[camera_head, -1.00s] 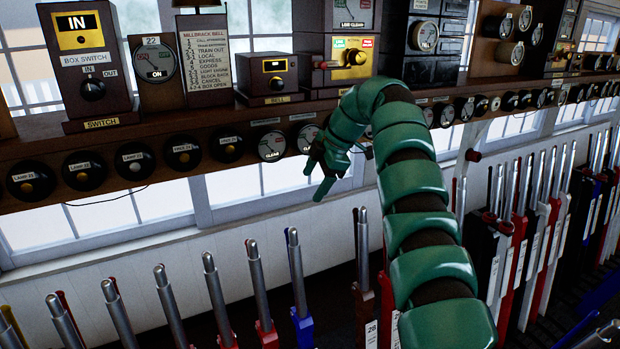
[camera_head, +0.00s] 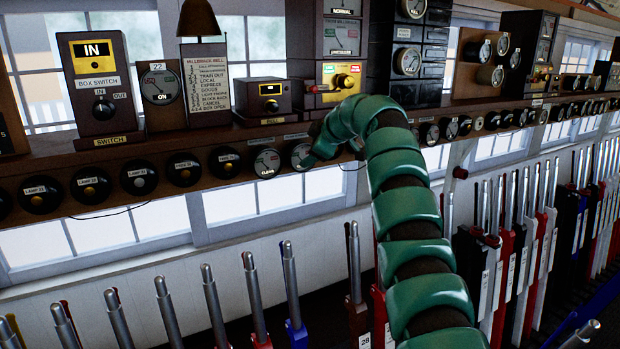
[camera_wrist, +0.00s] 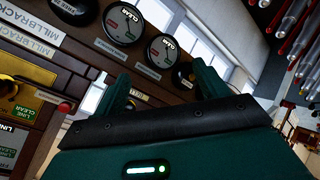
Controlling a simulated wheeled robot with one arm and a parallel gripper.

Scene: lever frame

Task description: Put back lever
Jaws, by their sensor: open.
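A row of levers with polished metal handles runs along the bottom of the head view. A blue-based lever (camera_head: 290,285) and a brown-based lever labelled 28 (camera_head: 354,275) stand left of my green arm. Red, white and blue levers (camera_head: 520,255) stand in a denser group to the right. I cannot tell which one the task means. My gripper (camera_head: 312,158) is raised above the near levers, close to the round dials under the shelf. In the wrist view my gripper (camera_wrist: 163,85) shows two separated dark green fingers with nothing between them. My arm hides some levers.
The wooden shelf (camera_head: 210,140) carries a box switch (camera_head: 95,85), a bell box (camera_head: 263,97) and other instruments. Round dials (camera_wrist: 160,50) line its front edge, near my fingers. Windows lie behind. Lever tops (camera_wrist: 295,25) show at upper right in the wrist view.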

